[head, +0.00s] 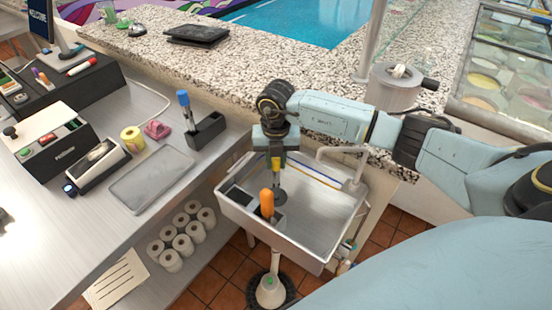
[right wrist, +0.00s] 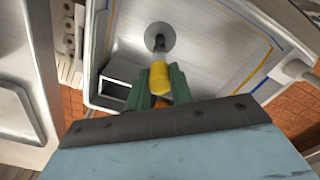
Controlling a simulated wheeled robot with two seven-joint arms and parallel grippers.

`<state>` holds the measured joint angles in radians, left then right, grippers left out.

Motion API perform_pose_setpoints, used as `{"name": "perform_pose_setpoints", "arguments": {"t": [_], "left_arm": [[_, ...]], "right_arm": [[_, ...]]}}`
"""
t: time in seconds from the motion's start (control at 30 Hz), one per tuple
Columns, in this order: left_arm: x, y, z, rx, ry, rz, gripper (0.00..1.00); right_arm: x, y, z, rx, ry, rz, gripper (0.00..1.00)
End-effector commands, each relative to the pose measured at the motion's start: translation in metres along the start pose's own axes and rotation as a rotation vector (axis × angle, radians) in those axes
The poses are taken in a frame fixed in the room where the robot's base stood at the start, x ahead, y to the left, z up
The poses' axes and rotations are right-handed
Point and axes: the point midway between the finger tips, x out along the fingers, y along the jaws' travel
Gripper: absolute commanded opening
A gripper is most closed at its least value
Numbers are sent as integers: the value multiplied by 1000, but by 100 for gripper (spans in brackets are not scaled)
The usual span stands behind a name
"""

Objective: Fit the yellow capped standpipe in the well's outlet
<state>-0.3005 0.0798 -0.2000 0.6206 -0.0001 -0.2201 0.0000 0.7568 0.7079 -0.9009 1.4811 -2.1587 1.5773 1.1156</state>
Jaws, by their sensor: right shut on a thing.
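My right gripper (head: 276,157) points down over the steel well (head: 318,238) and is shut on the yellow capped standpipe (head: 276,164). In the right wrist view the standpipe's yellow cap (right wrist: 159,78) sits between the green fingertips (right wrist: 158,88), with its dark lower part pointing at the outlet. The round grey outlet (head: 281,198) lies in the well floor and also shows in the right wrist view (right wrist: 152,29). The pipe's lower end overlaps the outlet in both views; I cannot tell whether it has entered. My left gripper is not in view.
A tap (head: 340,152) rises at the well's back right. A black holder with a blue-topped tool (head: 184,99) stands on the left counter.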

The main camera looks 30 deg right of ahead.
Motion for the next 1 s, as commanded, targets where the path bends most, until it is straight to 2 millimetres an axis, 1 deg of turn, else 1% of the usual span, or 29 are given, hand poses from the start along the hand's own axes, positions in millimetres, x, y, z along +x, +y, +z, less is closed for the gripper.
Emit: {"name": "perform_pose_setpoints", "arguments": {"t": [0.67, 0.7, 0.8, 0.9, 1.0], "left_arm": [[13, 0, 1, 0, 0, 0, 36], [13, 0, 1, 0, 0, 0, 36], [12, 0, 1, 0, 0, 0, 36], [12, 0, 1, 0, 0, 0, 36], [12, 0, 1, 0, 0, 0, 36]], "right_arm": [[18, 0, 0, 0, 0, 1, 0], [18, 0, 0, 0, 0, 1, 23], [17, 0, 0, 0, 0, 1, 36], [17, 0, 0, 0, 0, 1, 47], [17, 0, 0, 0, 0, 1, 47]]}}
